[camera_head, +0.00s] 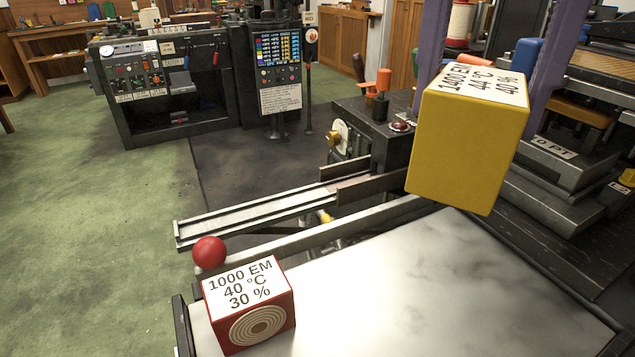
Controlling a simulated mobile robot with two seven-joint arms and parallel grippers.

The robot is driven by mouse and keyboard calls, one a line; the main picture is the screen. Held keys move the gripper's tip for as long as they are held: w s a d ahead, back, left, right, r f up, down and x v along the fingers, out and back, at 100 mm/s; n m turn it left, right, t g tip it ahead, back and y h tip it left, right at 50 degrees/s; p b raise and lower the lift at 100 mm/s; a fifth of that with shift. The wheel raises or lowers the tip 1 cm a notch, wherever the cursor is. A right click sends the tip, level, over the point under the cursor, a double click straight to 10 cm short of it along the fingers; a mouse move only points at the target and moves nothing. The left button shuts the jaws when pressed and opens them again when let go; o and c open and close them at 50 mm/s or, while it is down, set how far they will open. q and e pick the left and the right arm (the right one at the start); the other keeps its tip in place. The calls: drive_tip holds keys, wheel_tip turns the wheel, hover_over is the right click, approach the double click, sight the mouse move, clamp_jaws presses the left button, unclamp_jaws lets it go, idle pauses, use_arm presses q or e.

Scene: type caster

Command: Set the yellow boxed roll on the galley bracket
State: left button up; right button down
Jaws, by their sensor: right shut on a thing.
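The yellow boxed roll (465,150) hangs in the air at the right, above the far right part of the pale marbled slab. Its white top label reads 44 °C and 40 %, partly cut by glare and angle. My right gripper (477,112) has purple fingers on both sides of the box and is shut on it. A long metal channel (250,217), perhaps the galley, runs out to the left from the dark machine. I cannot tell for certain which part is the galley bracket; the box hides part of the machine. My left gripper is not in view.
A red boxed roll (262,318), labelled 1000 EM, stands on the near left of the marbled slab (400,300). A red ball knob (209,252) is behind it. A dark machine (375,130) with an orange-handled lever (382,90) stands behind. The slab's middle is clear.

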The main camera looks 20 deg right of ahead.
drive_tip(key=shift+d+f+n, duration=0.1)
drive_tip(key=shift+f+n, duration=0.4)
drive_tip(key=shift+n, duration=0.5)
drive_tip(key=b, duration=0.4)
approach(407, 325)
drive_tip(key=shift+f+b, duration=0.6)
drive_tip(key=shift+f, duration=0.85)
drive_tip(key=shift+f, duration=0.1)
drive_tip(key=shift+c, duration=0.2)
unclamp_jaws()
wheel_tip(407, 325, up, 12)
drive_tip(key=p, duration=0.2)
